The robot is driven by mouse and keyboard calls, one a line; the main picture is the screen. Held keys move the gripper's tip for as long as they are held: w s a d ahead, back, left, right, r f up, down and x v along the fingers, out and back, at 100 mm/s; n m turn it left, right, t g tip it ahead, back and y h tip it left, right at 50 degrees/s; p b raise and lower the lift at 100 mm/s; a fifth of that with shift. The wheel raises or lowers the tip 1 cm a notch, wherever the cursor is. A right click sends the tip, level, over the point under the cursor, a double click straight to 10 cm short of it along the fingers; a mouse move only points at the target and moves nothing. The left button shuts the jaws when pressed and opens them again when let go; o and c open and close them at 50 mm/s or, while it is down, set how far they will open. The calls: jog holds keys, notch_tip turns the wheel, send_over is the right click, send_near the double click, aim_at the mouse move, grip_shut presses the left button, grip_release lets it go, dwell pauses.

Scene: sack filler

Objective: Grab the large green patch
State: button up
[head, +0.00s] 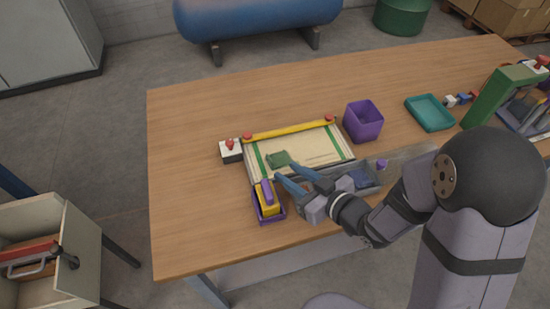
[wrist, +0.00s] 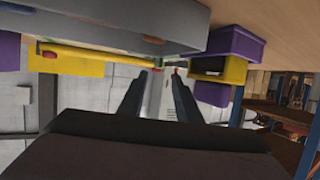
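A dark green patch (head: 278,158) lies on the pale sack panel (head: 312,147), which has a green stripe at each side. My gripper (head: 284,172) is just in front of the patch in the head view, with its two blue fingers apart and nothing seen between them. Whether a finger touches the patch I cannot tell. In the wrist view, my gripper (wrist: 159,71) also shows two separated dark fingers. I cannot make out the patch in that view.
A yellow bar (head: 290,129) with red knobs crosses the panel's far edge. A purple tray (head: 268,217) holding a yellow block stands left of my gripper. The table's left side is clear.

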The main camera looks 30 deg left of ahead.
aim_at(271, 160)
jog(key=shift+p+x, duration=1.05)
jog(key=shift+x, duration=2.6)
jog(key=shift+w+d, duration=0.1)
jog(key=shift+w, duration=0.1)
grip_shut()
